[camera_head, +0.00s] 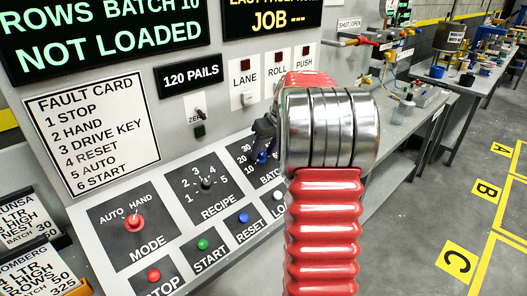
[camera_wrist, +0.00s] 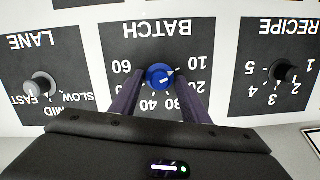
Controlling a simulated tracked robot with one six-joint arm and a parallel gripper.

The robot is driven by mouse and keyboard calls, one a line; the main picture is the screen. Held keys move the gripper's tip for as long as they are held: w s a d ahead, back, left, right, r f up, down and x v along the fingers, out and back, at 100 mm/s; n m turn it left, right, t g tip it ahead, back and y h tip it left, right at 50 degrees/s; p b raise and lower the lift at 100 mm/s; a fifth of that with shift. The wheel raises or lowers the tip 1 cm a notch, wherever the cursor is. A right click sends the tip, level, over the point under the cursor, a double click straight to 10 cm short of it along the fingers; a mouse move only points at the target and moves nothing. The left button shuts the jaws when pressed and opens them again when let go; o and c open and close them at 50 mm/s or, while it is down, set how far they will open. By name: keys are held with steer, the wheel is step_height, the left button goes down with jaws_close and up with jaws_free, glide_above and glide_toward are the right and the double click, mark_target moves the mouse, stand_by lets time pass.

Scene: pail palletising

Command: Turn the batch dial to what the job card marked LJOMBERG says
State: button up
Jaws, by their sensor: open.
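The blue batch dial (camera_wrist: 158,77) is in the wrist view, which is upside down. Its white pointer mark points toward 10; the scale also shows 20, 30, 40 and 60. My open gripper (camera_wrist: 160,88) has one finger on each side of the dial; whether they touch it I cannot tell. In the head view the dial (camera_head: 262,157) shows just below my gripper (camera_head: 263,140), partly hidden by my arm.
Another card (camera_head: 28,215), ending in "UNSA", reads batch 30. The display (camera_head: 108,35) reads batch 10, not loaded. The lane (camera_wrist: 42,85) and recipe (camera_wrist: 285,72) dials flank the batch dial. Reset (camera_head: 244,217) and start (camera_head: 202,244) buttons lie below it.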

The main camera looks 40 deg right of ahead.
steer(key=shift+c, duration=0.2)
steer(key=c, duration=1)
